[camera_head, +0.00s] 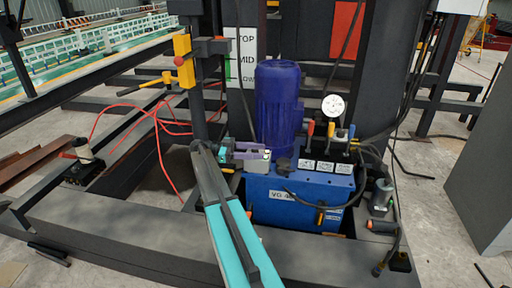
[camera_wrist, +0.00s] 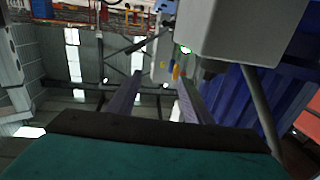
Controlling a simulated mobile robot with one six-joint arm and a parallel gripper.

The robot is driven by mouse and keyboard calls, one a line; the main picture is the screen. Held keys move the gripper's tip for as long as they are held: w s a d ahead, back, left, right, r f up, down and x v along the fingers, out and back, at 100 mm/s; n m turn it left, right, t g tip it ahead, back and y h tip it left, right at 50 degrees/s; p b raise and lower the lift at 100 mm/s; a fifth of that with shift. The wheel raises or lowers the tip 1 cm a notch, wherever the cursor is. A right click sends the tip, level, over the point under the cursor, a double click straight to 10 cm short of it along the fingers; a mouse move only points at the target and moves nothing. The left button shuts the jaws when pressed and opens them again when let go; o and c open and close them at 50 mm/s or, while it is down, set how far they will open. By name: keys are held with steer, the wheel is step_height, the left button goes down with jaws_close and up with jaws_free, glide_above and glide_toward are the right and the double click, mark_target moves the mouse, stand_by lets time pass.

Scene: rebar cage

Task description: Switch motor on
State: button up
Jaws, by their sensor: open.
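The blue finned motor (camera_head: 278,105) stands upright on a blue tank (camera_head: 262,205) in the head view. Its blue side also fills the right of the wrist view (camera_wrist: 240,92). A small light-grey box (camera_head: 257,163) sits just left of the motor's base. In the wrist view a large grey box (camera_wrist: 240,30) is close at the upper right, with a small lit green spot (camera_wrist: 184,48) at its lower left corner. My gripper (camera_head: 268,151) is left of the motor, close to the small box. Its two purple fingers (camera_wrist: 158,92) are apart, with nothing seen held between them.
A pressure gauge (camera_head: 333,106) and several coloured levers (camera_head: 331,130) stand right of the motor, with hoses hanging beyond. A dark post with a yellow block (camera_head: 183,61) stands left. A further grey panel with coloured knobs (camera_wrist: 160,68) shows beyond my fingers.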

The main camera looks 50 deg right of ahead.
steer(key=shift+s+a+r+p, duration=0.2)
steer(key=shift+s+a+p, duration=0.25)
steer(key=shift+p, duration=1.2)
steer(key=shift+s+a+r+p, duration=0.15)
steer(key=shift+s+a+p, duration=0.3)
steer(key=shift+p, duration=1.2)
steer(key=s+a+p, duration=0.4)
steer(key=s+p, duration=0.1)
steer(key=p, duration=0.7)
steer(key=shift+s+a+r, duration=0.15)
steer(key=shift+s+r, duration=0.05)
steer(key=shift+s, duration=0.05)
